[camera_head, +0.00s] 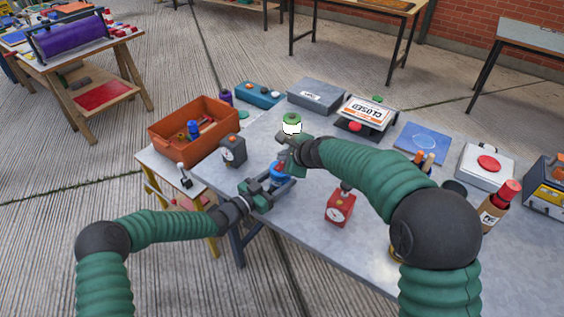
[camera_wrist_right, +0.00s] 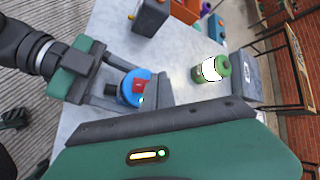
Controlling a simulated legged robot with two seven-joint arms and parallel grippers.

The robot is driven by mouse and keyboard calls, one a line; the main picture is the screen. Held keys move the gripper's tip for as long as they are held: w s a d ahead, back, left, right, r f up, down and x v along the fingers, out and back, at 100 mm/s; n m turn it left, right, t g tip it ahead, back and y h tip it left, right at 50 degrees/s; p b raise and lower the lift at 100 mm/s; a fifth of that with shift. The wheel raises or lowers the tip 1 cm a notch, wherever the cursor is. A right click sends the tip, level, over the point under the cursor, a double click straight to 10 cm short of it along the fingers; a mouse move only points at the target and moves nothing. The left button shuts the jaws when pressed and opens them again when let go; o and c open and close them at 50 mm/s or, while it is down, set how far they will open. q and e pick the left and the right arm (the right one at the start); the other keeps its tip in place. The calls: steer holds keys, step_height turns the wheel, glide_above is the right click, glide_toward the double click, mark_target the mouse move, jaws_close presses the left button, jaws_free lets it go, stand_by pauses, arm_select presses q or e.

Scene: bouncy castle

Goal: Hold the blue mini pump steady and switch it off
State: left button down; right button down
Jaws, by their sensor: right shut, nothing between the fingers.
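The blue mini pump (camera_head: 277,172) stands near the left edge of the grey table, partly hidden by my grippers. In the right wrist view the pump (camera_wrist_right: 131,90) shows a red switch (camera_wrist_right: 139,86) on its face and a small green light beside it. My left gripper (camera_head: 284,183) has its fingers on either side of the pump, and the pump fills the gap between them. My right gripper (camera_head: 287,165) is shut and empty, just above and behind the pump. Whether it touches the switch cannot be told.
A green-lidded jar (camera_head: 292,125) stands behind the pump. A grey box with a dial (camera_head: 233,150) is to the left, and a red gauge box (camera_head: 340,206) to the right. An orange bin (camera_head: 194,128) stands on a side table.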

mark_target(282, 167)
steer(key=shift+f, duration=0.3)
steer(key=shift+r, duration=0.1)
stand_by(0.4)
steer(key=shift+r, duration=0.65)
steer(key=shift+s+a+r, duration=0.1)
steer(key=shift+s+r, duration=0.05)
steer(key=shift+r, duration=1.1)
steer(key=shift+s+a+r, duration=0.1)
steer(key=shift+s+r, duration=0.05)
steer(key=shift+r, duration=1.1)
arm_select(q)
steer(key=shift+c, duration=1.5)
jaws_free()
